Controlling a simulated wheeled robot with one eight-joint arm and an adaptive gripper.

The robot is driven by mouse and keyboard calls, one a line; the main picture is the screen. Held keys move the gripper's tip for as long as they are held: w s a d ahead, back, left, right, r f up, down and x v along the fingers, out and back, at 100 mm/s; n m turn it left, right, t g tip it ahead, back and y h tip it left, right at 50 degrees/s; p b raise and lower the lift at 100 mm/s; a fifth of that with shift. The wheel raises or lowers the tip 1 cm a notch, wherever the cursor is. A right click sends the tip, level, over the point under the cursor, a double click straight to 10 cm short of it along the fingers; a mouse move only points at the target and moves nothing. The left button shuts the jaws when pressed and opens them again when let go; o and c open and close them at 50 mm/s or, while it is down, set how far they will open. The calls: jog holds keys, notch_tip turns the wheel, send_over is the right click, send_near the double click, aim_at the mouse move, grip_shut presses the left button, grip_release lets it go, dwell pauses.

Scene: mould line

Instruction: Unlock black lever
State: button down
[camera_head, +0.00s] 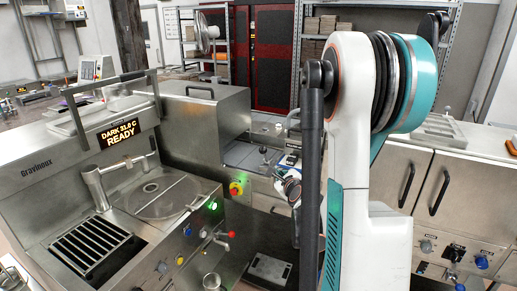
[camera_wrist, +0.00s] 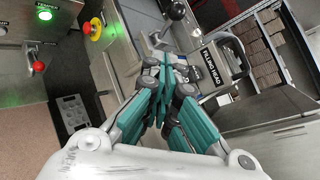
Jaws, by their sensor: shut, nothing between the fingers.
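The black lever, a stem with a dark round knob (camera_head: 263,150), stands on the steel top of the machine in the middle of the head view. A dark round knob (camera_wrist: 178,10), likely the same one, shows at the top of the wrist view. My gripper (camera_wrist: 165,72) is shut and empty, its teal fingers together below that knob in the picture and apart from it. In the head view my gripper is mostly hidden behind my arm. Whether the lever is locked cannot be told.
A red emergency stop on yellow (camera_head: 236,188), a lit green button (camera_head: 213,206) and a red-knobbed valve handle (camera_head: 230,234) sit on the machine front. A "FILLING HEAD" label (camera_wrist: 211,63) is right of my fingers.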

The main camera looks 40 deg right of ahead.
jog(key=shift+s+d+m+h, duration=0.3)
jog(key=shift+s+d+m, duration=0.1)
jog(key=shift+d, duration=0.1)
send_near(265, 155)
jog(key=x, duration=0.3)
jog(key=shift+w+d+f, duration=0.1)
jog(key=shift+d+f, duration=0.1)
jog(key=shift+d, duration=0.35)
jog(key=shift+d+r, duration=0.1)
jog(key=shift+w+d+r+g, duration=0.1)
jog(key=shift+d+r+g, duration=0.05)
jog(key=shift+g, duration=0.15)
